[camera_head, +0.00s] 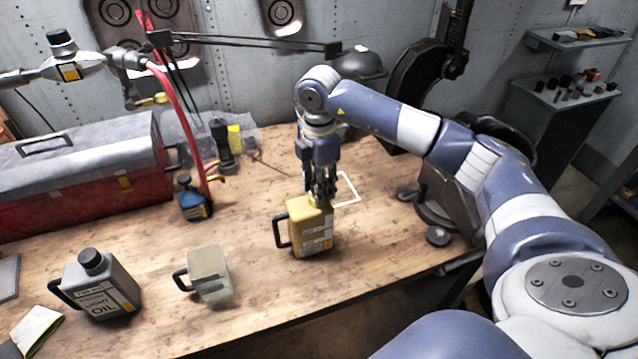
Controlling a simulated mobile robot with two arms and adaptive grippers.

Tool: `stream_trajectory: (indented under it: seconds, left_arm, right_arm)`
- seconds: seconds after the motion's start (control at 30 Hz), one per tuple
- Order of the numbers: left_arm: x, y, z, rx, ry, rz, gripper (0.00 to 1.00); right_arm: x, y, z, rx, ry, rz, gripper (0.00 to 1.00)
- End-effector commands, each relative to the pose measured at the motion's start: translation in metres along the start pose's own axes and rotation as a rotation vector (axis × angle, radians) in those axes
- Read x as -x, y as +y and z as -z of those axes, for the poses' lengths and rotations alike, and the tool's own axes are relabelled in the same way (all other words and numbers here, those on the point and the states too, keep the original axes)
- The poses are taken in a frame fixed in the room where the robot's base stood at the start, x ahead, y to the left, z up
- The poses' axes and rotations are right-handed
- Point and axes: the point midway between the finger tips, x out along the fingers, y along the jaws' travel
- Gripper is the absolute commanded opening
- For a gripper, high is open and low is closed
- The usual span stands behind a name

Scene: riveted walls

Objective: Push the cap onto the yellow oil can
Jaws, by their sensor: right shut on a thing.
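The yellow oil can (312,236) stands upright on the wooden workbench, with its dark handle on the left. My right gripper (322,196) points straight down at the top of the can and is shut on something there. The fingers hide the can's opening and any cap, so I cannot tell whether the cap is between them or on the spout. My left gripper does not show.
A grey oil can (100,285) and a pale translucent jug (209,277) stand left of the yellow can. A small blue bottle (193,200) and a red toolbox (80,185) are farther back. A white square outline (347,190) lies behind the can. The bench's front edge is close.

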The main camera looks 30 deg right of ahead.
Motion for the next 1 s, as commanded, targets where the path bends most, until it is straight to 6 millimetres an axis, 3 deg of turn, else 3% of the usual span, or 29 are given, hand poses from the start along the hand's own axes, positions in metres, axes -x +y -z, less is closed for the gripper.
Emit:
stream_trajectory:
  seconds: [0.77, 0.8, 0.9, 1.0]
  left_arm:
    - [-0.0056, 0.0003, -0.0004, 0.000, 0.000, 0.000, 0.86]
    - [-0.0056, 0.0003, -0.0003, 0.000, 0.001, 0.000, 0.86]
    - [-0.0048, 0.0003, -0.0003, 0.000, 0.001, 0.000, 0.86]
    - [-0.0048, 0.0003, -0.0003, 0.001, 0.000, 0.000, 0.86]
  right_arm:
    - [-0.0083, 0.0000, 0.0000, 0.000, 0.000, 0.001, 0.17]
    - [-0.0083, 0.0001, 0.0000, 0.000, 0.000, 0.000, 0.33]
    - [-0.0076, 0.0000, 0.0000, 0.000, 0.000, 0.000, 0.55]
    - [-0.0076, 0.0000, 0.0000, 0.000, 0.000, 0.001, 0.55]
